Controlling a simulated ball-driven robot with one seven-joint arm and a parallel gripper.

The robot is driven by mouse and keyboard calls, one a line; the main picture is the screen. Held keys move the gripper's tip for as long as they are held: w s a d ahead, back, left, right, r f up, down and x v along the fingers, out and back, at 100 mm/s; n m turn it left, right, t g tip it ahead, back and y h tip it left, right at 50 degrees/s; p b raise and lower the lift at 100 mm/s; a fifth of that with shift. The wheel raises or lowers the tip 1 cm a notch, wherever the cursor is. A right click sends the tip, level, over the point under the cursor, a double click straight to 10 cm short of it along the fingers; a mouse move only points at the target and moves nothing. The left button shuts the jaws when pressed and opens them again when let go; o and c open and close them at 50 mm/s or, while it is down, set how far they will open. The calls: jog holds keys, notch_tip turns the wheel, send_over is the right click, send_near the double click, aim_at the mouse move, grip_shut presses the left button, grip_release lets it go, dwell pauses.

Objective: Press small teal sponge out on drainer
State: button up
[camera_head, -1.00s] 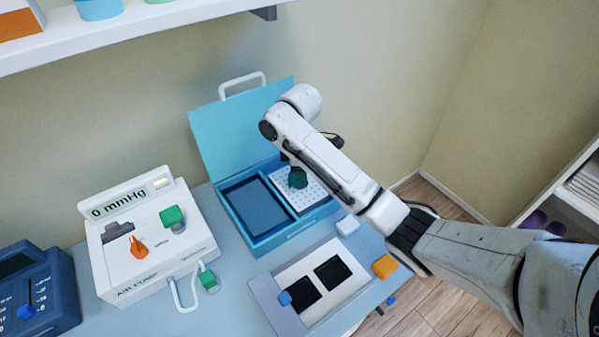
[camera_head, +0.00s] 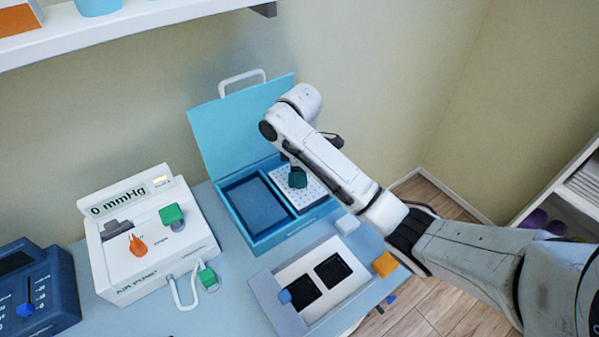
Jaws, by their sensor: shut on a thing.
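The small teal sponge (camera_head: 298,179) is dark teal and sits at the white perforated drainer (camera_head: 312,196) in the right compartment of the open blue case (camera_head: 262,245). My gripper (camera_head: 296,168) reaches down from above and is shut on the sponge, its fingers mostly hidden by my own arm. Whether the sponge touches the drainer or hovers just above it is hard to tell. The left compartment of the case (camera_head: 256,203) is a dark blue basin.
A white air pump (camera_head: 140,268) reading 0 mmHg stands left of the case. A grey-white tray (camera_head: 285,312) with two black squares lies in front. White (camera_head: 347,224) and orange (camera_head: 385,264) blocks are at the right edge. The case's raised lid (camera_head: 235,130) stands behind, and a shelf (camera_head: 140,35) hangs above.

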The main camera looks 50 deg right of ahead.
notch_tip(320, 180, up, 7)
jog(key=p, duration=0.7)
dwell(0.4)
